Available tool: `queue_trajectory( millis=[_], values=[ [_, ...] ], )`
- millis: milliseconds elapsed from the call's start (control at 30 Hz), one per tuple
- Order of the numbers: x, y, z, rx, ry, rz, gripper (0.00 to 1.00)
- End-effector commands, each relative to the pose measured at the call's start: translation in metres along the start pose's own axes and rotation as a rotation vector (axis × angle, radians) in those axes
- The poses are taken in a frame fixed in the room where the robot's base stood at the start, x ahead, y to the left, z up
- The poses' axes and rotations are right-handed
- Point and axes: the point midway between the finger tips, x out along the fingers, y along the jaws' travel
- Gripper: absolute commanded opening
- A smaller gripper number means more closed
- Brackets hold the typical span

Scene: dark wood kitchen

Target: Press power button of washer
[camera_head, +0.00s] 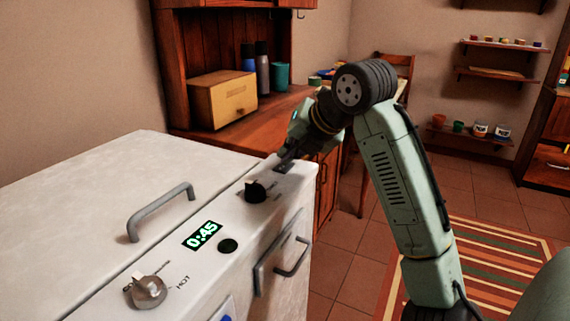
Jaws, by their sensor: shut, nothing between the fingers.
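The white washer (120,205) fills the lower left, with its control panel along the right edge. The panel has a lit display (201,235) reading 0:45, a dark round button (228,245) beside it, a black knob (256,190) and a silver knob (148,291). My gripper (283,160) is shut and empty, pointing down at the far end of the panel beyond the black knob. A small dark patch (284,169) shows at its tip; I cannot tell whether it is a button or whether the tip touches it. No power label is readable.
A grey handle (160,208) rises from the washer's top. Another handle (290,260) sticks out from its front. A wooden counter (225,145) behind holds a small box (222,98) and bottles (262,68). Open floor and a striped rug (490,270) lie to the right.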

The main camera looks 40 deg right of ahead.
Motion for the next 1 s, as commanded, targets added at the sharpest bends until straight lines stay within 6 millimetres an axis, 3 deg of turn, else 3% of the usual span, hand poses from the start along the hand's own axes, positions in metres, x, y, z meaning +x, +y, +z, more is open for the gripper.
queue_trajectory(
  millis=[567, 1000],
  values=[
    [-0.009, 0.007, 0.007, 0.000, 0.000, 0.001, 0.00],
    [-0.039, 0.029, 0.028, -0.001, 0.000, 0.001, 0.00]
  ],
)
